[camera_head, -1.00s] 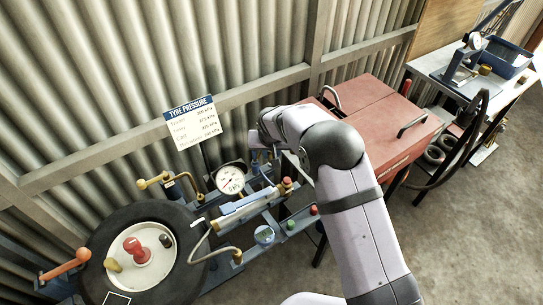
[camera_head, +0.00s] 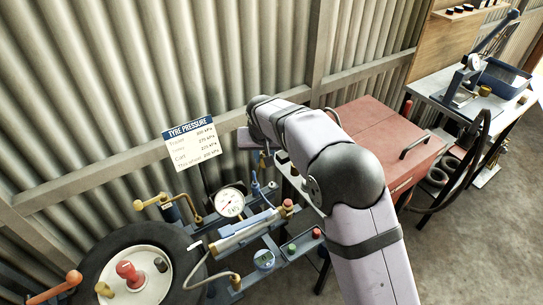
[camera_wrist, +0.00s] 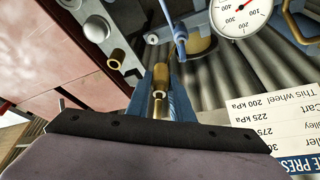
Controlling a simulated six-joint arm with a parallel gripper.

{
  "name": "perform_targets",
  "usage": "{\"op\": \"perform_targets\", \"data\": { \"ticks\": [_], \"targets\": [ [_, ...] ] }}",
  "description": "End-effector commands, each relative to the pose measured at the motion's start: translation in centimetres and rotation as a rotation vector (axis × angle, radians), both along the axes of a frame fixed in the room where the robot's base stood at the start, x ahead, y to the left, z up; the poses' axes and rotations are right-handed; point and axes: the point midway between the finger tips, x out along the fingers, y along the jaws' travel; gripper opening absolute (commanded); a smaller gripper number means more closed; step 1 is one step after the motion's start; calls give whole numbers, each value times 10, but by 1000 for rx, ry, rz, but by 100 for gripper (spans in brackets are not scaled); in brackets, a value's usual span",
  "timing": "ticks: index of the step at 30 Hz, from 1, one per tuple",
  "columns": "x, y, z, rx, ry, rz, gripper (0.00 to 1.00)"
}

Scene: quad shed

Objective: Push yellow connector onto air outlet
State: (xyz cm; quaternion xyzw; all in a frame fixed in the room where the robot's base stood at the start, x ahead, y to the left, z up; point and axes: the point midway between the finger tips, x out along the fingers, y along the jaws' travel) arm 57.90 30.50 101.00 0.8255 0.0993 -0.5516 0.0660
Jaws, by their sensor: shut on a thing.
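My gripper (camera_wrist: 160,106) has blue fingers and is shut on a brass-yellow connector (camera_wrist: 160,78), whose hollow end shows between the fingertips in the wrist view. In the head view, my wrist largely hides the gripper, which is held above the bench near the wall. A second brass fitting (camera_wrist: 115,59), which looks like an air outlet, sticks out from a grey part on the left in the wrist view. The held connector is apart from it in the picture. I cannot tell their distance in depth.
A pressure gauge (camera_head: 229,202) and a blue-grey cylinder (camera_head: 248,228) stand by the tyre (camera_head: 185,262). A red cabinet (camera_head: 385,140) stands right of my arm. A blue rod (camera_wrist: 180,40) rises beside the held connector.

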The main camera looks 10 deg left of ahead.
Motion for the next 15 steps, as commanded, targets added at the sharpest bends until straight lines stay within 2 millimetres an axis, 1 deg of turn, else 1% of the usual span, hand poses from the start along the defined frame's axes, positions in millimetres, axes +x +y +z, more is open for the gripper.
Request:
{"op": "perform_targets", "data": {
  "ticks": [1, 5, 8, 9, 11, 12, 15],
  "targets": [
    [-7, 12, 3, 0, 0, 23, 0],
    [-31, 48, 8, 1, 0, 95, 0],
    [-59, 79, 10, -1, 1, 164, 0],
    [-71, 91, 10, 0, 1, 194, 0],
    [-92, 108, 9, -1, 2, 239, 0],
    [-105, 118, 8, 0, 2, 269, 0],
    [-136, 138, 4, 0, 2, 336, 0]
  ]
}}
